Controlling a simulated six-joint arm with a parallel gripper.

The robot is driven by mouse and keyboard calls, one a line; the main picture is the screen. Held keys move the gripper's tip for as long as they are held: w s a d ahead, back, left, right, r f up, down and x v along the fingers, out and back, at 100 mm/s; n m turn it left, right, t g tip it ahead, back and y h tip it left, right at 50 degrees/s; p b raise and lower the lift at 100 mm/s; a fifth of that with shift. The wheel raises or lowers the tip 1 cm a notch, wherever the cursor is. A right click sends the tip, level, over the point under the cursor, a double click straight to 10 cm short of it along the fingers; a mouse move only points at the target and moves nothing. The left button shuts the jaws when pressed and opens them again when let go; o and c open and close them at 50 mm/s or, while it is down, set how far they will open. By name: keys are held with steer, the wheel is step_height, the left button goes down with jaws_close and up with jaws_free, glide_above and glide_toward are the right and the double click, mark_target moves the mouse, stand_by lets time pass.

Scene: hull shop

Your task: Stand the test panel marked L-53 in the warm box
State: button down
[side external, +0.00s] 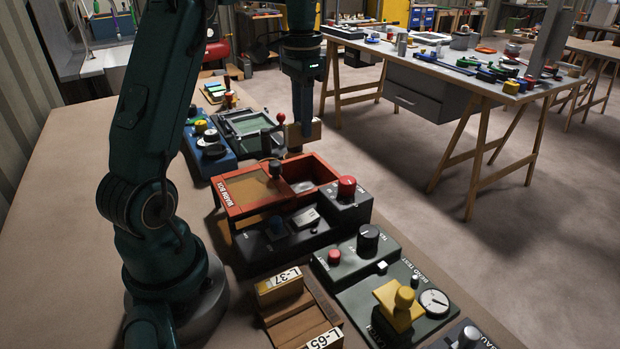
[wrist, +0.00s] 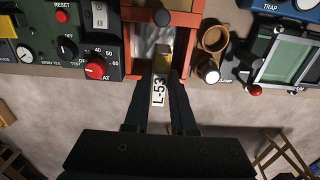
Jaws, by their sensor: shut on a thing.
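The test panel marked L-53 (wrist: 158,90) is held between the fingers of my gripper (wrist: 163,76), its white label showing in the wrist view. In the side view my gripper (side external: 304,128) is shut on this pale panel (side external: 316,131), held above the far end of the warm box. The warm box (side external: 228,204) is a red-orange case; its amber lid (side external: 247,190) with a black knob covers the left part. The right part is uncovered. In the wrist view the box's red wall (wrist: 190,45) is just beyond the panel; the height between them is unclear.
A rack (side external: 300,322) holds panels L-37 (side external: 281,284) and L-65 (side external: 326,340) in front. A control unit with a red knob (side external: 347,188) adjoins the box. A glass-topped tray (side external: 250,125) stands behind. In the wrist view, a brown cup (wrist: 215,38) stands beside the box.

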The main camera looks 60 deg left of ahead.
steer(key=shift+d+f, duration=0.15)
steer(key=shift+f, duration=5.45)
steer(key=shift+f, duration=0.5)
steer(key=c, duration=0.7)
jaws_free()
steer(key=shift+o, duration=0.2)
steer(key=shift+r, duration=0.1)
